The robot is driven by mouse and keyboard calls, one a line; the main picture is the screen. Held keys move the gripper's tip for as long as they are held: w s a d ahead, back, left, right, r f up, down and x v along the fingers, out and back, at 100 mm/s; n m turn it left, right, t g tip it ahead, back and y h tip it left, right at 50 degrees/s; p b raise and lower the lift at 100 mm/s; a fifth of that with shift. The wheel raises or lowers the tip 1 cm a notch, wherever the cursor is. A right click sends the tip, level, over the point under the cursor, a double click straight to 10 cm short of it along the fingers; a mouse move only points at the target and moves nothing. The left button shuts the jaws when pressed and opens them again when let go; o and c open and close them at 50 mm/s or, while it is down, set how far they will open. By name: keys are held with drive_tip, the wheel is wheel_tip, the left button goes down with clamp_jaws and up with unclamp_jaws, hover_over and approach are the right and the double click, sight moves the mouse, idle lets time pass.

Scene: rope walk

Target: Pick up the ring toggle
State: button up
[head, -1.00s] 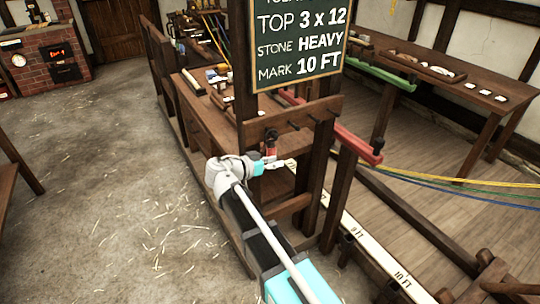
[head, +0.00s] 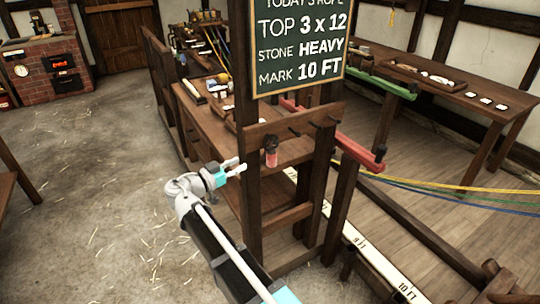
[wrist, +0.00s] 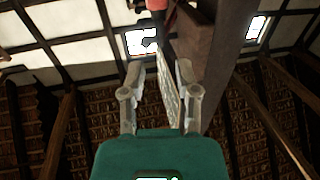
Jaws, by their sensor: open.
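The ring toggle, a small red piece with a dark upper part (head: 270,158), hangs at the left end of a wooden peg rail below the chalkboard. My gripper (head: 240,168) is open and empty, to the left of the toggle and slightly lower in the head view, with a clear gap between them. In the wrist view my two fingers (wrist: 160,68) are spread apart with nothing between them. A red piece (wrist: 157,4), likely the toggle, shows cut off at the top edge beyond the fingertips.
The peg rail (head: 300,124) has more dark pegs to the right of the toggle. A wooden post (head: 246,170) stands close to my gripper. The chalkboard (head: 300,45) hangs above. Open stone floor (head: 110,190) lies to the left.

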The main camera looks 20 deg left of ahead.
sight(266, 150)
drive_tip(key=x, duration=0.8)
drive_tip(key=shift+w, duration=0.1)
drive_tip(key=shift+x, duration=2.6)
drive_tip(key=shift+d, duration=0.15)
clamp_jaws()
